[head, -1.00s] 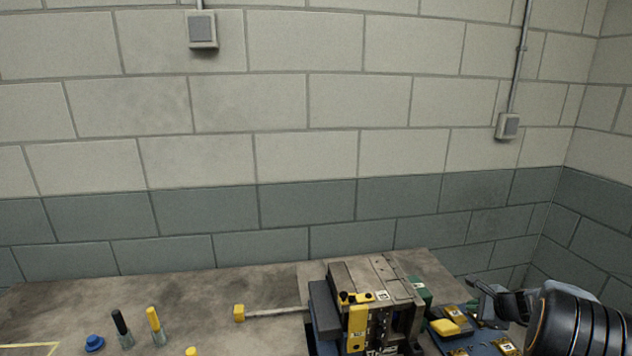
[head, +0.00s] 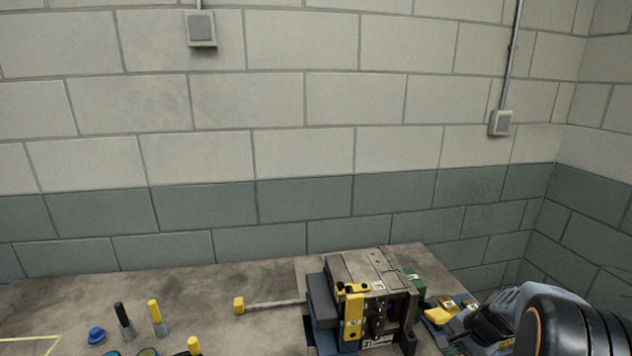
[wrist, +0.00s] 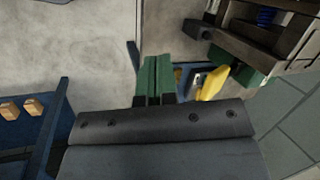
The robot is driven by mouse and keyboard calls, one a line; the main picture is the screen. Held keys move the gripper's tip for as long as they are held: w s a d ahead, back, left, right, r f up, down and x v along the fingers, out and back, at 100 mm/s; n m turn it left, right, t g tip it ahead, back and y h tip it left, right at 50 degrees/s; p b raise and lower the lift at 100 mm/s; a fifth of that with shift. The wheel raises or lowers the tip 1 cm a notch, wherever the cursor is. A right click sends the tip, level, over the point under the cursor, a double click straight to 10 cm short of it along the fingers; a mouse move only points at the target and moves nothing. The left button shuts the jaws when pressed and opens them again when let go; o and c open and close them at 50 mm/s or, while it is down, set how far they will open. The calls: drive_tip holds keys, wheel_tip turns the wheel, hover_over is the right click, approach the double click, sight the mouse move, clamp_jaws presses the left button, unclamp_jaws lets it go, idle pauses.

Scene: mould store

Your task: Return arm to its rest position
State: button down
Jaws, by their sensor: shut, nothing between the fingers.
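My gripper (wrist: 152,78) shows in the wrist view with its two green fingers pressed together and nothing between them. It points at the grey worktop (wrist: 100,40). In the head view my arm is at the bottom right corner, and its dark gripper body (head: 488,324) is to the right of the mould block. The fingertips cannot be made out clearly there.
A grey mould block (head: 375,272) with a yellow strap (head: 353,318) stands on the bench, left of my arm. A yellow-handled part (head: 438,315) lies between them.

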drive_tip(key=s+a+r+n+h+b, duration=0.1)
drive_tip(key=s+a+r+n, duration=0.2)
drive_tip(key=s+a+n, duration=0.3)
drive_tip(key=s+a+r+n+h+b, duration=0.1)
drive_tip(key=s+a+r+n, duration=0.3)
drive_tip(key=a, duration=0.5)
drive_tip(key=shift+s+a+n+t+h, duration=0.4)
drive_tip(key=shift+s+n+h, duration=0.3)
drive_tip(key=shift+s+n, duration=0.65)
